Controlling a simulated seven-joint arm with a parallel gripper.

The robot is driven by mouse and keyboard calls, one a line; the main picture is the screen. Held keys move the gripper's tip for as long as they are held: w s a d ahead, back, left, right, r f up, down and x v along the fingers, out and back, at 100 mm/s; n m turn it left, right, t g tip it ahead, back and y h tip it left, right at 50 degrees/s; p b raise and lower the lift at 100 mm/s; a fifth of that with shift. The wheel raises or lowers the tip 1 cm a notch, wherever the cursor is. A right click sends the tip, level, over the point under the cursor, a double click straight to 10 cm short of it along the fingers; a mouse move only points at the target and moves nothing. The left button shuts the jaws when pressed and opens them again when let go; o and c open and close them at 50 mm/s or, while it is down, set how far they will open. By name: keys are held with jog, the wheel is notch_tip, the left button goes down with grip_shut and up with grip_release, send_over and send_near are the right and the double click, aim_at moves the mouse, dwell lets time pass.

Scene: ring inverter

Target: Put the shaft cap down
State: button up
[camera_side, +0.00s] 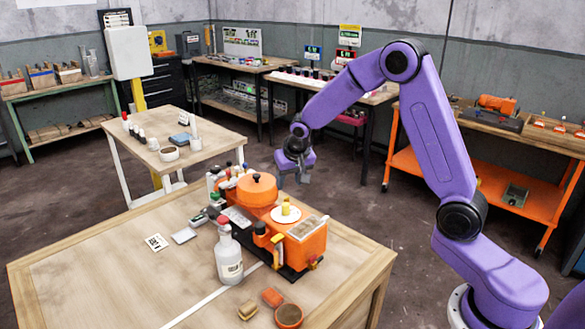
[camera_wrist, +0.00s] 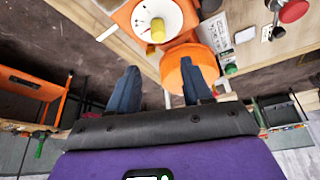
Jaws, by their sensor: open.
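The yellow cap (camera_side: 286,207), which I take to be the shaft cap, stands upright at the middle of the white disc (camera_side: 279,217) on the orange machine (camera_side: 306,247). In the wrist view the yellow cap (camera_wrist: 158,31) shows beyond the fingertips, with nothing touching it. My gripper (camera_side: 293,180) hangs above and behind the machine in the side view. Its fingers (camera_wrist: 160,68) are apart with nothing between them. In the wrist view the right finger overlaps the round orange lid (camera_wrist: 174,66) and hides part of it.
The table's left part is mostly clear.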

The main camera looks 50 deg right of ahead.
jog(key=d+v, duration=0.1)
jog(key=v, duration=0.4)
jog(key=s+a+r+n+g+y, duration=0.1)
jog(key=s+a+n, duration=0.45)
jog(key=s, duration=0.45)
jog(key=s+a+r+n+g+y, duration=0.1)
jog(key=s+a+n, duration=0.3)
jog(key=s+a, duration=0.4)
jog(key=s+d+f+n+g, duration=0.1)
jog(key=s+d+n, duration=0.2)
jog(key=s, duration=1.6)
jog(key=n, duration=0.4)
jog(key=shift+s+n+g, duration=0.25)
jog(key=shift+n+g, duration=0.1)
jog(key=shift+g, duration=0.05)
jog(key=shift+d, duration=0.15)
